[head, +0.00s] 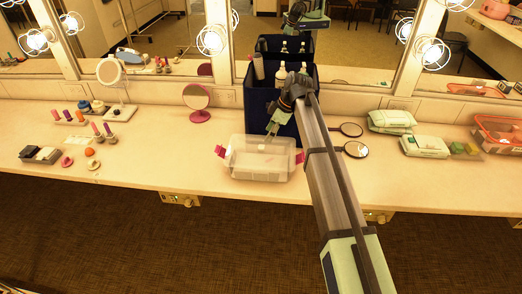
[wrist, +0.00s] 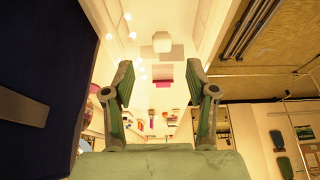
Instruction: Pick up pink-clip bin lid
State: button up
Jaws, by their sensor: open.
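A clear bin (head: 262,174) with pink clips at its two ends stands near the counter's front edge, in the middle of the head view. Its pale see-through lid (head: 250,147) lies flat on top. My gripper (head: 272,129) is just above and behind the lid's far edge, in front of a dark blue caddy; whether it touches the lid cannot be told. In the wrist view my gripper (wrist: 158,88) has its two green fingers spread apart with nothing held between them. The lid cannot be made out clearly in the wrist view.
The dark blue caddy (head: 257,104) with bottles stands close behind the bin; its dark side (wrist: 40,70) fills the wrist view's left. A pink round mirror (head: 197,101) is to the left, hand mirrors (head: 356,149) and an orange-rimmed bin (head: 498,131) to the right. Counter left of the bin is clear.

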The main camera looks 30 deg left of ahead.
aim_at(262, 146)
jog(key=shift+p+x, duration=1.3)
jog(key=shift+x, duration=2.25)
jog(key=shift+s, duration=0.15)
grip_shut()
